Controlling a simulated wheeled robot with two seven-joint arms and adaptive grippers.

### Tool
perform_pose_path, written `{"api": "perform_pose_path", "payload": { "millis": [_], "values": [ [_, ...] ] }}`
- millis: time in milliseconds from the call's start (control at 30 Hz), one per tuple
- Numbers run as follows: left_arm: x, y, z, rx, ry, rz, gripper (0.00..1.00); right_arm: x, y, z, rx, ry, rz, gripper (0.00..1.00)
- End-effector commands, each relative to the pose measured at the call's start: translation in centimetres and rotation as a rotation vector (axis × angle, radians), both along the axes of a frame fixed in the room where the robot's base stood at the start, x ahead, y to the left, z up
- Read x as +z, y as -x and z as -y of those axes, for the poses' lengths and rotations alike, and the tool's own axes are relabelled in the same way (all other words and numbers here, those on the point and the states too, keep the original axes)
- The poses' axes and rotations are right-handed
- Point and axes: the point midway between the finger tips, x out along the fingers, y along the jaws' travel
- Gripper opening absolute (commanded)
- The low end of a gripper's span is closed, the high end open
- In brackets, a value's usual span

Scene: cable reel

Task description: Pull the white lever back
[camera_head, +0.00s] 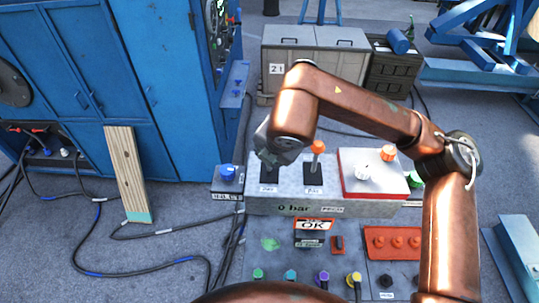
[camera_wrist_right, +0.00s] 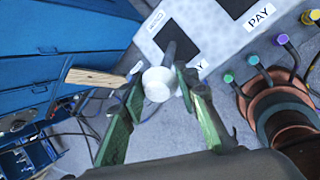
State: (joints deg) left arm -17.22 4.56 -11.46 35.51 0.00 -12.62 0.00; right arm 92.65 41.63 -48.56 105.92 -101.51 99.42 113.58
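The white lever has a round white knob (camera_wrist_right: 158,84) on a dark shaft and shows in the right wrist view, rising from a black slot plate of the grey console. My right gripper (camera_wrist_right: 160,80) has its two green fingers on either side of the knob, very near it. I cannot tell whether they press on it. In the head view my right gripper (camera_head: 268,150) is over the left lever slot, and my wrist hides the knob. My left gripper is not in view.
An orange-knobbed lever (camera_head: 318,147) stands close to the right of my gripper on the console (camera_head: 260,205). A blue button box (camera_head: 227,178) sits to the left. A red-edged panel (camera_head: 345,195) with white and orange knobs is at right. A blue cabinet (camera_head: 110,60) stands at left.

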Motion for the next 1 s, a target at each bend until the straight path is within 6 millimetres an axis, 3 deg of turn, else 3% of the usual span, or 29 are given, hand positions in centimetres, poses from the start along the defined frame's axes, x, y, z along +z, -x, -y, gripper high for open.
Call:
{"api": "perform_pose_path", "payload": {
  "millis": [267, 567, 767, 1000],
  "values": [
    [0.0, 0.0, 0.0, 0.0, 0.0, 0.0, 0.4, -0.1, 0.0, 0.0, 0.001, 0.0, -0.002, 0.46],
    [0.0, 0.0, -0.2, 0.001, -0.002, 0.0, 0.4, 0.2, 0.1, 0.0, 0.001, 0.0, 0.0, 0.46],
    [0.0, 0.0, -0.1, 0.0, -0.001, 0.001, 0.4, 2.4, 1.2, 0.3, 0.002, -0.001, 0.003, 0.46],
    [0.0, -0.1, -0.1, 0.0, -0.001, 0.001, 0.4, 6.8, 3.6, 1.2, 0.001, -0.001, 0.002, 0.46]
  ]
}}
